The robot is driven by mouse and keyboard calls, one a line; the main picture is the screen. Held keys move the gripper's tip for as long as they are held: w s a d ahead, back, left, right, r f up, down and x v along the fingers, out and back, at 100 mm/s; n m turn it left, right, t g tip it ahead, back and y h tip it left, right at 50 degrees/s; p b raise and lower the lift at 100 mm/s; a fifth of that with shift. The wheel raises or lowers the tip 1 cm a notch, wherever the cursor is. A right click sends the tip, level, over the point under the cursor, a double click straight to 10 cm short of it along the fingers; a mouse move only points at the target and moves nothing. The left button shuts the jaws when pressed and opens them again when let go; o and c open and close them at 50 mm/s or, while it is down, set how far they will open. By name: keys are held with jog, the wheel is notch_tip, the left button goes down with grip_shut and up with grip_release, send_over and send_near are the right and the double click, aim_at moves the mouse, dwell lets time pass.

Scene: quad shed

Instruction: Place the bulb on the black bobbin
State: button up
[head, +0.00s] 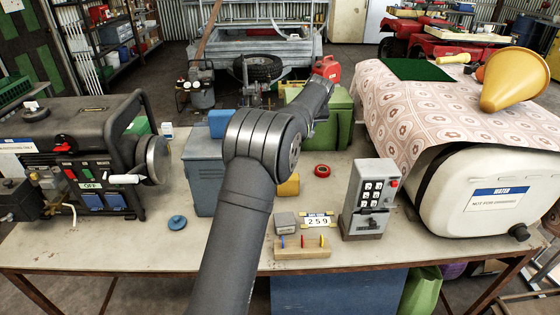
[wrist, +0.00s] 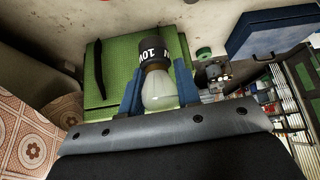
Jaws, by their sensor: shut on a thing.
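In the wrist view my gripper (wrist: 159,85) is shut on a bulb (wrist: 160,95), its blue fingers on either side of it. The bulb has a pale glass globe toward the palm and a dark cap with white lettering at the far end. Behind it in that view lies a green box (wrist: 118,65). In the head view my arm reaches over the table toward the green box (head: 338,125); the fingers and bulb are hidden there. I cannot make out a black bobbin in either view; my arm covers part of the table.
A pegged wooden block (head: 302,252) is near the front.

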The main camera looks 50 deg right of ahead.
jog(key=w+f, duration=0.3)
jog(key=w, duration=0.1)
jog(key=w+f, duration=0.3)
jog(key=f, duration=0.1)
jog(key=w+f, duration=0.4)
jog(key=shift+w+a+f, duration=0.15)
jog(key=shift+w+a, duration=0.15)
jog(key=shift+a, duration=0.1)
jog(key=shift+f, duration=2)
jog(key=shift+f, duration=0.1)
jog(key=o, duration=1)
jog(key=shift+s+r, duration=0.1)
jog(key=shift+r, duration=0.25)
jog(key=v, duration=1.1)
jog(key=shift+a+r, duration=0.2)
